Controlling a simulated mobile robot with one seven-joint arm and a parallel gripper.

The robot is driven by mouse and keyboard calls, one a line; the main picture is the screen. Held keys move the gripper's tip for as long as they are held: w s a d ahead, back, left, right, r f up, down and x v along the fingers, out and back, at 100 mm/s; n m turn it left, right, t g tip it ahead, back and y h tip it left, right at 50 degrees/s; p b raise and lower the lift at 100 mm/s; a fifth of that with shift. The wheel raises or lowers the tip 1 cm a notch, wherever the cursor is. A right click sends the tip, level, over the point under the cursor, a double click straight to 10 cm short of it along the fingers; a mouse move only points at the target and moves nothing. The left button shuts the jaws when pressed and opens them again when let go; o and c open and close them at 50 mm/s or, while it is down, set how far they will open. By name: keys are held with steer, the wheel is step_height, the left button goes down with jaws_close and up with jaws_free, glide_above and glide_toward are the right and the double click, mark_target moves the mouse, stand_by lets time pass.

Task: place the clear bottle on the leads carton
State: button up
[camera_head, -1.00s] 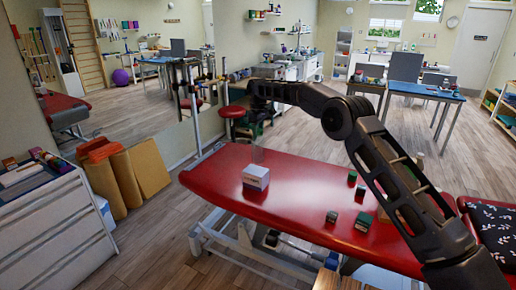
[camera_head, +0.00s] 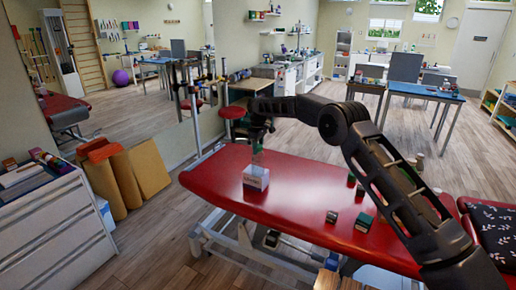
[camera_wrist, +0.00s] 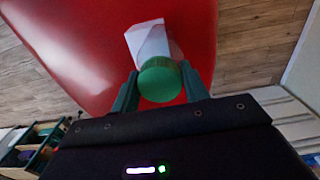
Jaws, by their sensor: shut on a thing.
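The clear bottle has a green cap (camera_wrist: 160,79), which sits between my two fingers in the wrist view. My gripper (camera_wrist: 160,88) is shut on it. In the head view my gripper (camera_head: 257,142) is directly above the white and blue leads carton (camera_head: 256,180). The see-through bottle (camera_head: 257,160) is upright and faint there, with its lower end at the carton's top. I cannot tell whether it touches. The carton also shows beyond the cap in the wrist view (camera_wrist: 148,34), partly hidden by it.
The carton stands on the left part of the red treatment table (camera_head: 300,205). Small dark green boxes (camera_head: 363,222) stand farther right on it, some partly behind my arm. The table is clear between them and the carton. A red stool (camera_head: 231,113) is behind.

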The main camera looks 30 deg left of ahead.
steer(key=shift+f, duration=0.1)
steer(key=o, duration=1.3)
steer(key=shift+c, duration=0.2)
step_height(320, 180, up, 12)
